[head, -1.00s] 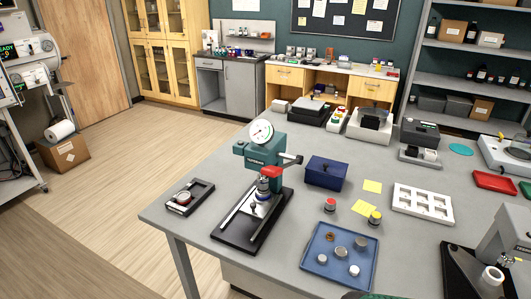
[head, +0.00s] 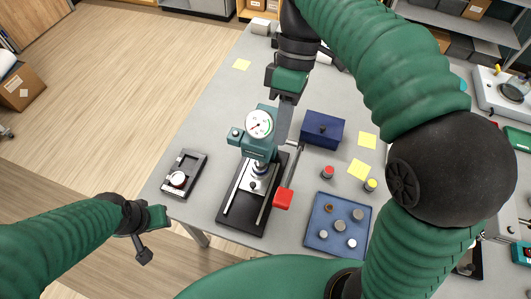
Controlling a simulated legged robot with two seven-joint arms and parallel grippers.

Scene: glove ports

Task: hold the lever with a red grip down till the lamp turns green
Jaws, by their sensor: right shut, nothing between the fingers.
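A teal press with a round white dial (head: 259,123) stands on a black base (head: 238,214) on the grey table. Its lever has a red grip (head: 284,199) at the near end, by the right side of the base. My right gripper (head: 281,138) points down beside the right of the press head, shut and empty. It is apart from the red grip, near the lever's far end; I cannot tell whether it touches the press. My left gripper (head: 144,256) hangs off the table's left front edge; its jaws are unclear. A small round fitting (head: 235,135) sits left of the dial; I cannot make out a lit lamp.
A blue box (head: 322,129) stands right of the press. A blue tray (head: 337,229) with small metal parts lies at the near right, with a red-topped (head: 328,172) and a yellow-topped jar (head: 371,184) behind it. A black fixture (head: 183,174) lies to the left.

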